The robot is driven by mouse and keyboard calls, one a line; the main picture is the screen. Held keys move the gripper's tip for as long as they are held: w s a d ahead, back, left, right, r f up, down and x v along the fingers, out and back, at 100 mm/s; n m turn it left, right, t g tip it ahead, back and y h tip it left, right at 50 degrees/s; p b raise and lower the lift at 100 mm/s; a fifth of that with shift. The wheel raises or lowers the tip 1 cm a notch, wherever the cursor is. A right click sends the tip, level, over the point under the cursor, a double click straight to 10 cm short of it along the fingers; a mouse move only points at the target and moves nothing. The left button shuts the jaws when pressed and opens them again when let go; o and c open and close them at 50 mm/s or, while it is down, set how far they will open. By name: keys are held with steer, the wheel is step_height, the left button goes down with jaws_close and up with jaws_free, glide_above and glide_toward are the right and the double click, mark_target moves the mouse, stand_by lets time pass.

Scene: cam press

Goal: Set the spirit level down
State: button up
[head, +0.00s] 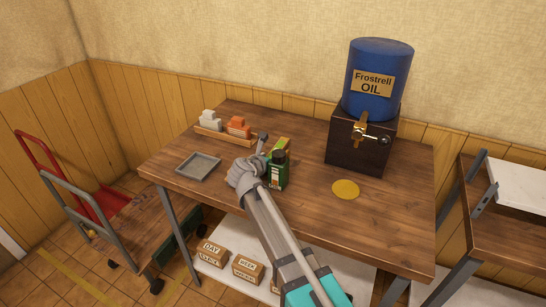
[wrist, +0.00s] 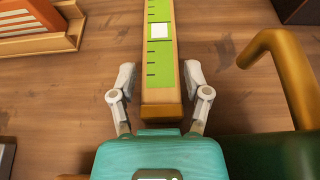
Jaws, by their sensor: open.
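The spirit level (wrist: 161,75) is a long wooden bar with a green marked face and a white square. In the wrist view it runs from between my fingers to the top edge, over the brown tabletop. My gripper (wrist: 161,82) is open, one grey finger on each side of the level's near end, with a gap on both sides. I cannot tell exactly how the level's underside meets the table.
A green oil container (head: 276,174) stands close to my gripper; its brass tube (wrist: 290,75) shows at right in the wrist view. A grey tray (head: 198,166), a wooden holder (head: 222,134) and a blue oil drum (head: 378,75) are on the table.

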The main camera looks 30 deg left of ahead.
steer(key=p+v, duration=0.3)
steer(key=v, duration=0.7)
steer(key=shift+s+r+p, duration=0.15)
steer(key=shift+p, duration=0.15)
step_height(320, 180, up, 5)
steer(key=p, duration=0.5)
stand_by(0.5)
